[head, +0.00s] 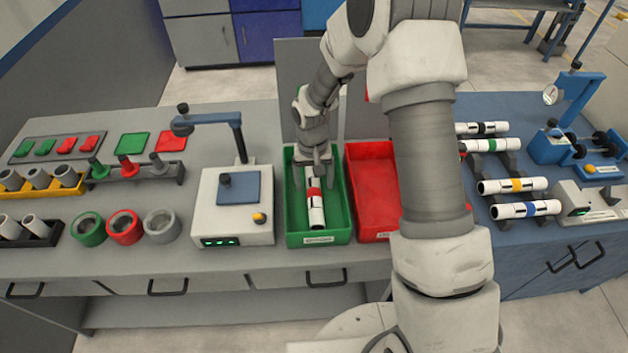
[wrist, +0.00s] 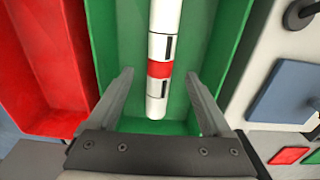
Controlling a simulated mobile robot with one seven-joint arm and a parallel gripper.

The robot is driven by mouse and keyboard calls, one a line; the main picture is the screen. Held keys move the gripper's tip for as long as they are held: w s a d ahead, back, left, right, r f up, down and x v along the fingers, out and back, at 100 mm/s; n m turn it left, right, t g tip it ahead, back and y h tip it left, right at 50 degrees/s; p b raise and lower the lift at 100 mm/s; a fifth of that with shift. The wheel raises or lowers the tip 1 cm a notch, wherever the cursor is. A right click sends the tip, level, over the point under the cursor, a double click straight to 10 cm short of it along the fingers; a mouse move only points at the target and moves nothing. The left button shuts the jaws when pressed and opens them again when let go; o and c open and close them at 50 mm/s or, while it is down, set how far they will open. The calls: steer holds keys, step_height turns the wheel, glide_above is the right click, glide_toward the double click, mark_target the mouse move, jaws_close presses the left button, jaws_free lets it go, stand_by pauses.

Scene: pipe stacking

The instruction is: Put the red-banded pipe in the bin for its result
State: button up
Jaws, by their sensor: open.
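The red-banded pipe (head: 316,210) is white with black marks and a red band, and it lies lengthwise inside the green bin (head: 335,238). My gripper (head: 313,184) is open over the far end of the pipe, inside or just above the green bin. In the wrist view the pipe (wrist: 159,72) runs between the two spread fingers of my gripper (wrist: 160,88), and neither finger touches it visibly. The red bin (head: 376,229) stands right of the green bin and shows no pipe in its visible part; my arm hides some of it.
A white tester (head: 232,205) with a blue pad and green lights stands left of the green bin. Several banded pipes rest on racks (head: 506,165) at the right. Coloured rings, blocks and pads fill the bench's left. A grey panel (head: 300,75) stands behind the bins.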

mark_target(314, 193)
step_height(314, 193, up, 18)
steer(key=shift+a+f, duration=0.2)
steer(key=shift+f, duration=0.05)
stand_by(0.7)
steer(key=s+d+r+t, duration=0.3)
steer(key=s+d+r, duration=0.3)
steer(key=s+r, duration=0.5)
steer(key=s+d+r+t, duration=0.1)
steer(key=s+d, duration=0.1)
steer(key=s, duration=0.4)
steer(key=s+d+r+t, duration=0.1)
steer(key=s+d+r, duration=0.1)
steer(key=s, duration=0.4)
steer(key=shift+r+t, duration=0.25)
steer(key=shift+t, duration=0.05)
steer(key=shift+s+d, duration=0.1)
steer(key=shift+d, duration=0.05)
